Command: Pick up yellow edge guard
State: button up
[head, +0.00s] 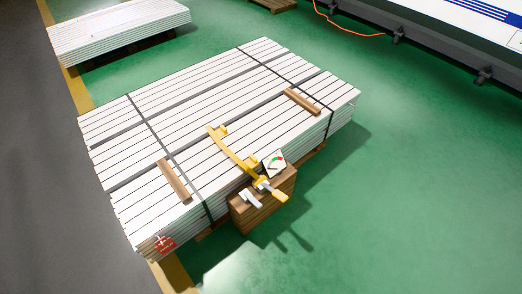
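A long yellow piece (232,152), which looks like the yellow edge guard, lies across the top of a stack of white profiles (185,120). It runs from the middle of the stack to its front edge, with a short raised part at its far end. Its near end meets a cluster of small things by a brown wooden block (258,212); I cannot tell whether they are joined. These are a yellow-handled tool (277,194), a white panel with a coloured dial (274,163) and a small white piece (251,199). My gripper is not in view.
Two black straps (142,112) cross the stack, and two wooden battens (173,180) lie on it. Another white stack (118,27) stands at the back left. A long machine (455,40) and an orange cable (340,27) are at the back right. Green floor at right is clear.

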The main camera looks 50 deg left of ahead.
aim_at(252, 162)
jog(key=u, duration=0.35)
jog(key=i, duration=0.85)
jog(key=u, duration=1.35)
jog(key=i, duration=0.7)
jog(key=u, duration=0.6)
